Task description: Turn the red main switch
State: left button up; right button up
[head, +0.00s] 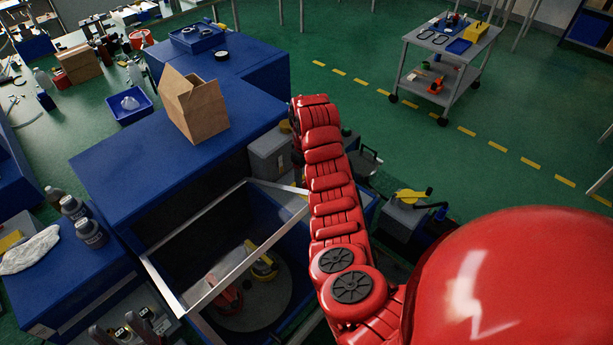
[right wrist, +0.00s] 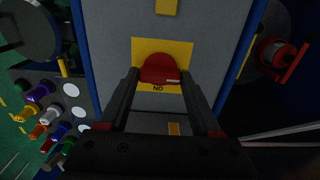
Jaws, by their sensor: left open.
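The red main switch (right wrist: 160,69) is a rounded red knob on a yellow plate (right wrist: 142,47) on a grey panel (right wrist: 115,35), in the right wrist view. Dark letters reading "NO" show below the knob. My right gripper (right wrist: 160,77) has its two dark fingers spread, one to each side of the knob. A small gap seems to show at each side; contact cannot be judged. In the head view the red arm hides my right gripper and the switch. My left gripper is open, but I cannot place its fingertips clearly in the head view.
Blue edges flank the panel. Coloured cylinders (right wrist: 42,92) lie to its left and a reel with a red part (right wrist: 281,60) to its right. In the head view a cardboard box (head: 194,112) stands on a blue cabinet beside a metal frame (head: 235,271).

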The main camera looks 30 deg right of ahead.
jog(key=c, duration=0.5)
jog(key=shift+c, duration=0.2)
